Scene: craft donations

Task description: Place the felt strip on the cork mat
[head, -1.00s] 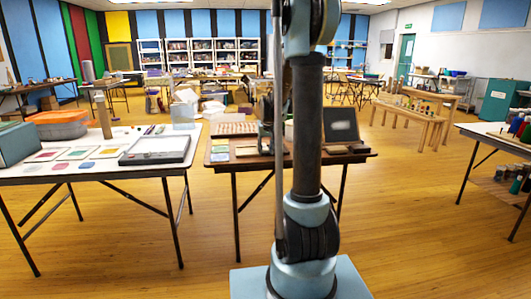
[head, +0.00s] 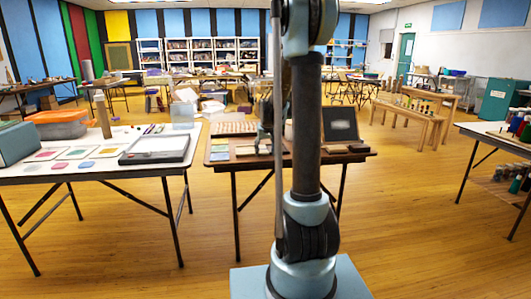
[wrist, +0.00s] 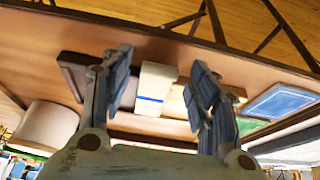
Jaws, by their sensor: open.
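My gripper (wrist: 160,95) is open, its two fingers spread above the middle table's top. Between the fingers, below them, is a pale flat piece with a blue stripe (wrist: 155,85); it may be the felt strip, but I cannot be sure. It lies across a tan, wood-like piece (wrist: 180,105), possibly the cork mat; whether they touch is unclear. The fingers do not visibly touch either. In the head view the tan piece (head: 250,150) is on the middle table, and my arm hides part of that area.
A dark brown block (wrist: 75,72) and a white cylinder (wrist: 45,125) stand beside the left finger in the wrist view. A blue card (wrist: 280,100) lies to the right. A dark framed board (head: 340,125) stands at the table's right. A left table (head: 100,175) holds cards and a tray.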

